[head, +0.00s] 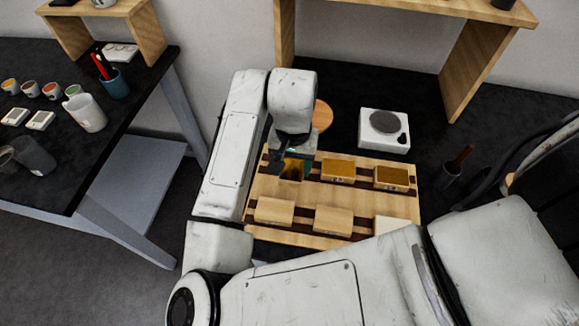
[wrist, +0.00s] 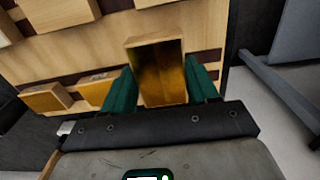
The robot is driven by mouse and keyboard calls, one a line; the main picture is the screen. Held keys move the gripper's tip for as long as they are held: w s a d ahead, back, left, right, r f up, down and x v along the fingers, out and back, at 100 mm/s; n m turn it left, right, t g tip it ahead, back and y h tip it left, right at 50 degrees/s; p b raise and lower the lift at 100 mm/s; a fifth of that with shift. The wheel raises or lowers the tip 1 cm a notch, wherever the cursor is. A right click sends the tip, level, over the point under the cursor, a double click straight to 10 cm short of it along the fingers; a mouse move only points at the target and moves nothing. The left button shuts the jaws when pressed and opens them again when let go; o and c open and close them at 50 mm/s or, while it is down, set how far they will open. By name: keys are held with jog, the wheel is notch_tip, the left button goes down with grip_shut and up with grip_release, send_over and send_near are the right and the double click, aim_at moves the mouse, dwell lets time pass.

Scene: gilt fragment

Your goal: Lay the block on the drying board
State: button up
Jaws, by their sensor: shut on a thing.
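The wooden drying board (head: 298,239) lies on the dark table, with dark slots running across it. My gripper (head: 294,165) is over its far left part. The gripper is shut on a block with a gold face (head: 291,172); in the wrist view the block (wrist: 160,75) sits between the two green fingers. The board (wrist: 92,54) is behind it there. I cannot tell whether the block touches the board. Two other gold-topped blocks, one in the middle (head: 338,171) and one at the right (head: 391,178), lie in the far row.
Plain wooden blocks (head: 274,211) (head: 333,219) and a paler one (head: 390,225) lie in the near row, the last partly behind my arm. A white hotplate-like device (head: 384,130) and a round wooden piece (head: 321,116) stand behind the board. A dark cup (head: 449,176) stands right.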

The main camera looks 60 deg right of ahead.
aim_at(289, 171)
jog(key=shift+w+d+f, duration=0.2)
jog(key=shift+w+f, duration=0.15)
jog(key=shift+f, duration=0.25)
jog(key=shift+w+d+f, duration=0.15)
jog(key=shift+w+f, duration=0.2)
jog(key=shift+f, duration=1.5)
jog(key=shift+f, duration=0.1)
jog(key=shift+f, duration=0.1)
jog(key=o, duration=1.1)
jog(key=shift+c, duration=0.2)
notch_tip(289, 171, up, 12)
jog(key=shift+r, duration=0.2)
